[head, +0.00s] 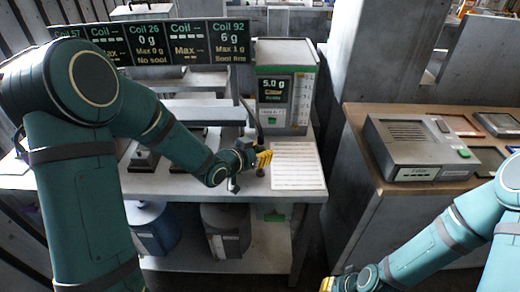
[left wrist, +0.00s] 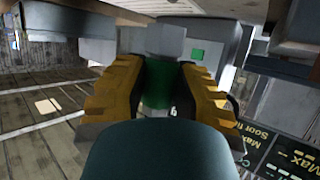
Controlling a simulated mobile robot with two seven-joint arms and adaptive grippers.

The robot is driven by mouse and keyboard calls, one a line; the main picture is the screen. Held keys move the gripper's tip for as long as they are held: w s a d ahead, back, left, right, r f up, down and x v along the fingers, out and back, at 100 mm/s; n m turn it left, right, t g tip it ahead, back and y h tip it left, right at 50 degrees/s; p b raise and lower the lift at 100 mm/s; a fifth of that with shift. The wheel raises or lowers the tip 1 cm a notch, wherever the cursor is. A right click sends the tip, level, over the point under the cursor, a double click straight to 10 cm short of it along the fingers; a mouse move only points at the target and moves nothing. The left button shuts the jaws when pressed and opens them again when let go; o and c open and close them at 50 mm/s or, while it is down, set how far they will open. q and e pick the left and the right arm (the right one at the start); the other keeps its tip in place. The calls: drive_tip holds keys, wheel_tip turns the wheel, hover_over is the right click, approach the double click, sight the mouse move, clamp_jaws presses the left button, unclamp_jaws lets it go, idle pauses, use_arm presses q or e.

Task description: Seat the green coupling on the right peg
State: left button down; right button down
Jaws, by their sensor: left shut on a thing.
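My left gripper (head: 262,160) is above the near right part of the grey bench, beside a white lined sheet. In the left wrist view, its yellow fingers (left wrist: 160,92) are shut on the green coupling (left wrist: 186,90). The coupling is partly hidden by the fingers and the teal arm part in front. In the head view the coupling is too small or hidden to make out. I cannot clearly make out the right peg in either view. My right gripper (head: 338,284) is at the bottom edge, cut off, so its opening does not show.
A white-green meter (head: 304,90) reading 5.0 g stands behind the left gripper. The lined sheet (head: 297,166) lies on the bench. Dark coil displays (head: 150,42) hang above the bench. A grey box (head: 415,148) sits on the wooden counter (head: 357,125) at right.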

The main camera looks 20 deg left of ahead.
use_arm(q)
drive_tip(key=shift+f, duration=0.4)
drive_tip(key=shift+f+b, duration=1.45)
drive_tip(key=shift+b, duration=0.1)
drive_tip(key=c, duration=0.8)
unclamp_jaws()
drive_tip(key=shift+o, duration=0.2)
drive_tip(key=v, duration=1.2)
drive_tip(key=shift+r, duration=0.1)
